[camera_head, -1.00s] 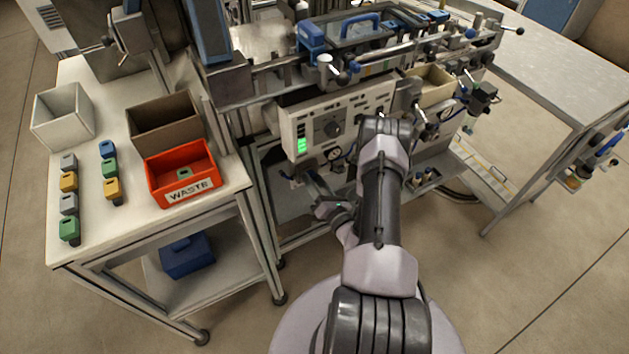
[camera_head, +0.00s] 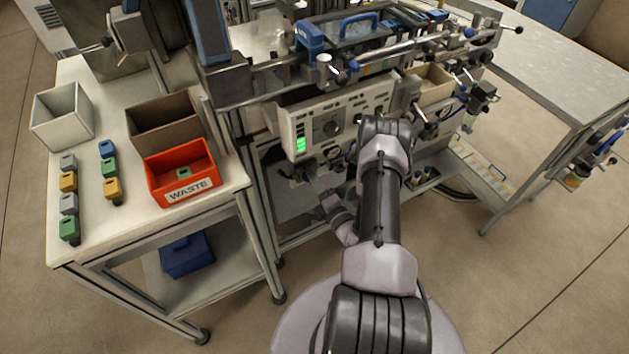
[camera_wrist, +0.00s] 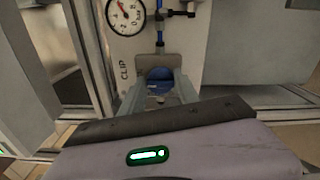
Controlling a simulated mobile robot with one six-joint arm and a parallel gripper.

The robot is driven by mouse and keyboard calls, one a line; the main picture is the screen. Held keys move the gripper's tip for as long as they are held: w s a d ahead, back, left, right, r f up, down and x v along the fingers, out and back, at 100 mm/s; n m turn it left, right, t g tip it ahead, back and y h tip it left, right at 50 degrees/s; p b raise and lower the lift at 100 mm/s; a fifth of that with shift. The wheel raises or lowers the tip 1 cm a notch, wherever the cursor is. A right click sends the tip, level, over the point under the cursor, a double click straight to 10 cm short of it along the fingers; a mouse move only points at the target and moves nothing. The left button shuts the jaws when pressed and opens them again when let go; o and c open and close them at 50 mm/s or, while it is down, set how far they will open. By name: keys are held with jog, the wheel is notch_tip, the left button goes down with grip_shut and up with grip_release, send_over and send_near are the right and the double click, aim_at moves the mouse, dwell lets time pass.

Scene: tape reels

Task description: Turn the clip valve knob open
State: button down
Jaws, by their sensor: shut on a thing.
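The blue clip valve knob (camera_wrist: 158,74) shows in the wrist view, in front of a grey plate beside the "CLIP" label (camera_wrist: 122,68). My gripper (camera_wrist: 159,85) reaches in toward the plate, with one finger on each side of the knob, and is shut on it. The fingers hide the knob's sides, so its turn angle is hard to read. In the head view my gripper (camera_head: 313,182) is low at the front of the machine, below the control panel. I cannot make out the knob there.
A pressure gauge (camera_wrist: 126,14) and blue tubing fittings (camera_wrist: 160,38) sit just above the knob. The control panel (camera_head: 335,118) has a green-lit display. A bench at left holds a red waste bin (camera_head: 183,172), a brown bin (camera_head: 165,125) and several coloured blocks.

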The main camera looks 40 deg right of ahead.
dwell(0.4)
jog(key=shift+r, duration=0.1)
jog(key=c, duration=0.9)
grip_release()
jog(key=shift+w, duration=0.1)
